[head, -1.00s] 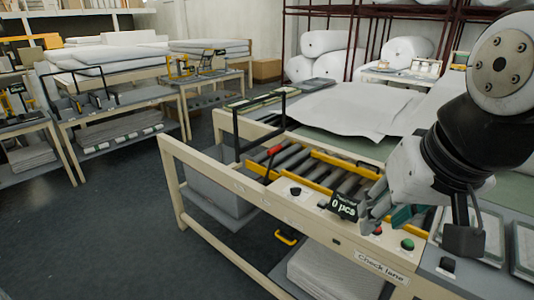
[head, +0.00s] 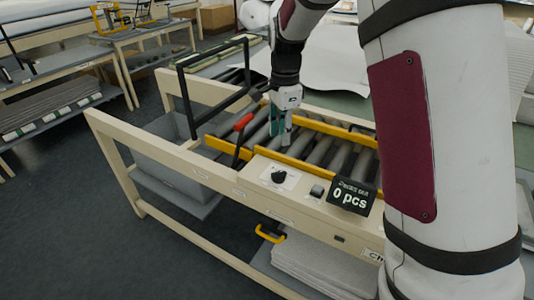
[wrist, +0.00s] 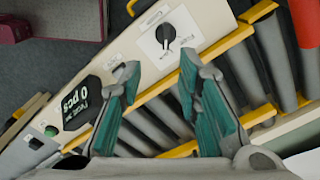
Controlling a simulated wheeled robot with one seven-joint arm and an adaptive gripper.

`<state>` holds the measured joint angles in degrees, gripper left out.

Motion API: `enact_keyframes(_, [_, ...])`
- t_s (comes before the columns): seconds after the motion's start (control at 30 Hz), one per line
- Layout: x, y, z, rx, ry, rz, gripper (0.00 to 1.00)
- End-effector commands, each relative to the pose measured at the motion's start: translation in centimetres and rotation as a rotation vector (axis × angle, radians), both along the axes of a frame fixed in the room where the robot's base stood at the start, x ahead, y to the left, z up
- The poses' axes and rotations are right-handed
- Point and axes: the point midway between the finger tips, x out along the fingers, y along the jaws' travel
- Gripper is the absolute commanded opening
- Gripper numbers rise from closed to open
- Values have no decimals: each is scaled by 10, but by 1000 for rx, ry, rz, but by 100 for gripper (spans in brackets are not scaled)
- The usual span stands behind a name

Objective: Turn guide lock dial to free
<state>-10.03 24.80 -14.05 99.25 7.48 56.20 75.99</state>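The guide lock dial (head: 279,177) is a black round knob on a white plate, set in the front rail of the check lane. In the wrist view the dial (wrist: 166,35) lies just beyond my fingertips, with a pale pointer mark on it. The plate's small print is too small to read. My gripper (head: 281,136) points down over the rollers, behind the dial in the head view. In the wrist view my gripper (wrist: 160,72) has its teal-padded fingers spread apart with nothing between them. It is clear of the dial.
A counter display reading "0 pcs" (head: 351,195) stands right of the dial, with a small black switch (head: 316,192) between them. Yellow guide rails (head: 310,171) border the rollers. A red-gripped lever (head: 243,122) and a black frame (head: 215,75) stand to the left.

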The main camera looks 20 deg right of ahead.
Motion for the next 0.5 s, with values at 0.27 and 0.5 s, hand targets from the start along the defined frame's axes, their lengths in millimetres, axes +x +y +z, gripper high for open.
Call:
enact_keyframes(0.27, [7,0,-24,-5,15,-41,31])
enact_keyframes(0.5, [5,0,-67,-6,18,-39,31])
